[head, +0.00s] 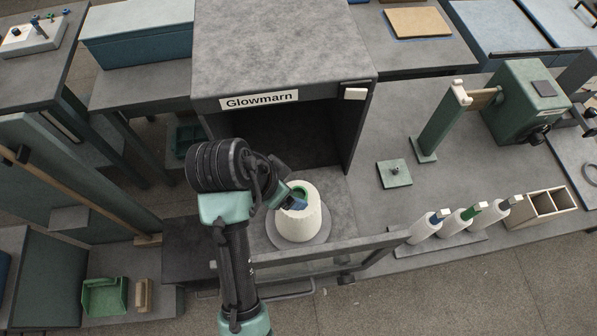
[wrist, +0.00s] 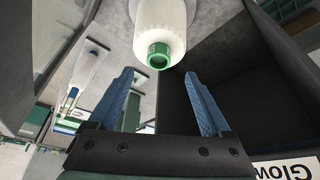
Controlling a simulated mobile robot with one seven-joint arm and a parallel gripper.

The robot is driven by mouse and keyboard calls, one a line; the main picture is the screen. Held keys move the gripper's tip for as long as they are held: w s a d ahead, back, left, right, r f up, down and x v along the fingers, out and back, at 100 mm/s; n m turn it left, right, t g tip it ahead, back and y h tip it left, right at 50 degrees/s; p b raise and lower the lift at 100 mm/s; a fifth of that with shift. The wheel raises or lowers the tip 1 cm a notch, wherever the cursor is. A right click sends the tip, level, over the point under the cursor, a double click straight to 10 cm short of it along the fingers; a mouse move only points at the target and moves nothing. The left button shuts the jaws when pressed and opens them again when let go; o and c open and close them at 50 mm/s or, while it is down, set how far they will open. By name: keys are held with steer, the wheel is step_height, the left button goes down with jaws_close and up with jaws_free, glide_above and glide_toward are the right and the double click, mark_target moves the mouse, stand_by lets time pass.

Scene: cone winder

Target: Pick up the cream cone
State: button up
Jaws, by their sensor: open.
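The cream cone (head: 298,224) stands upright on a round grey disc (head: 322,236) in front of the dark opening of the Glowmarn box. It has a green tip, and in the wrist view the cone (wrist: 161,24) shows at the top middle with that tip towards me. My gripper (head: 294,200) is at the cone's top in the head view, and its blue finger hides part of it. In the wrist view my gripper (wrist: 158,75) is open, with nothing between its fingers. The cone's tip lies just beyond the fingertips. I cannot tell whether they touch it.
The grey Glowmarn box (head: 285,50) rises right behind the cone, with side walls around its opening. A low grey rail (head: 320,256) runs in front. Several white cones (head: 425,228) lie to the right beside a wooden divided box (head: 541,206). The bench between has free room.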

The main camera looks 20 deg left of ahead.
mark_target(298, 195)
steer(key=shift+p+x, duration=0.9)
steer(key=shift+x, duration=2.6)
jaws_close()
